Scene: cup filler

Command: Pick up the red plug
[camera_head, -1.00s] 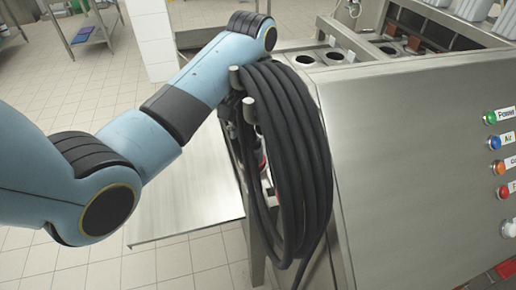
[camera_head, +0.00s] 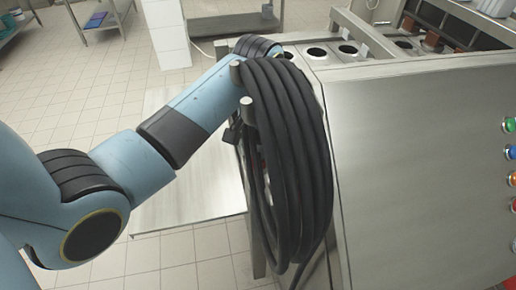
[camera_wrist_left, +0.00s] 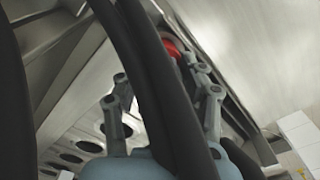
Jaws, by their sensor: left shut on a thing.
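In the left wrist view, the red plug (camera_wrist_left: 171,48) shows as a small red round piece past a thick black cable, at the tips of my left gripper (camera_wrist_left: 183,62). The gripper is shut on it; the cable hides part of the fingers and most of the plug. In the head view my left arm (camera_head: 165,135) reaches in from the left and passes behind the coiled black hose, which hides the gripper. My right gripper is in no view.
The black hose coil (camera_head: 296,150) hangs on metal pegs (camera_head: 247,108) at the side of the steel machine (camera_head: 410,160). A low steel plate (camera_head: 190,205) lies left of it. Round openings (camera_head: 317,52) are on the machine's top.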

